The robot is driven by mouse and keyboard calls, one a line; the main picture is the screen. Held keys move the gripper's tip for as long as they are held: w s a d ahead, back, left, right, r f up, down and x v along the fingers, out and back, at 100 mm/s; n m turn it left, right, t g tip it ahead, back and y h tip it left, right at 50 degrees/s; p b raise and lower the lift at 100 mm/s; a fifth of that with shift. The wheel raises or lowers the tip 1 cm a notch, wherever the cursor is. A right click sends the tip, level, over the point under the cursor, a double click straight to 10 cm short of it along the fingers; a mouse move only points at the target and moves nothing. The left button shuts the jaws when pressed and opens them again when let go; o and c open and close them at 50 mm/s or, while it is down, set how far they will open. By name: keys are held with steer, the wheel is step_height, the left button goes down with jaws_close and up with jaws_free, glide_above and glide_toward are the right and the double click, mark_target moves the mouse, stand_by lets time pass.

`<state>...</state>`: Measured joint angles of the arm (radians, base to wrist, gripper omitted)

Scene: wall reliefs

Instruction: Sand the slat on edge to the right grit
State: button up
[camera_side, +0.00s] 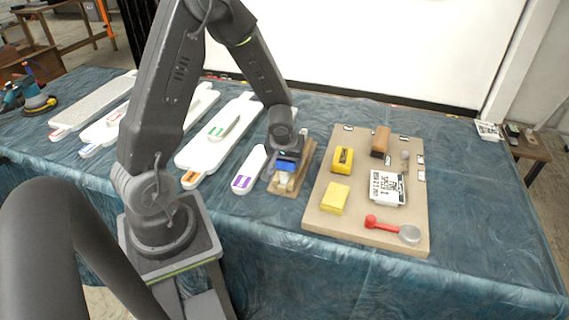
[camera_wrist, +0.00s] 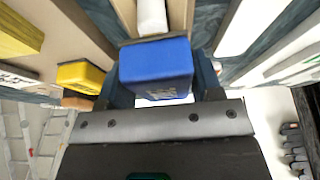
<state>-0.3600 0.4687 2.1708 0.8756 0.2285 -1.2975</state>
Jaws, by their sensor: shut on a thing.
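My gripper (camera_side: 286,157) is shut on a blue block (camera_side: 288,166). In the wrist view the blue block (camera_wrist: 156,68) sits between the two dark fingers, with pale marks on its lower face. The gripper holds it over a wooden holder (camera_side: 307,163) with a raised side, to the left of the tan board. A pale rounded piece (camera_side: 284,181) lies on the holder just in front of the block. A white piece (camera_wrist: 152,16) shows past the block in the wrist view. I cannot tell which part is the slat, or whether the block touches it.
The tan board (camera_side: 415,232) on the right carries a yellow block (camera_side: 343,160), a yellow pad (camera_side: 334,198), a brown block (camera_side: 381,141), a printed white item (camera_side: 387,188) and a red-handled tool (camera_side: 382,224). White panels with coloured labels (camera_side: 222,134) lie left.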

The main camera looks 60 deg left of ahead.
mark_target(304, 131)
steer(key=shift+w+a, duration=6.15)
steer(key=shift+w+a+r, duration=0.1)
steer(key=shift+w+a, duration=0.05)
step_height(304, 131, up, 8)
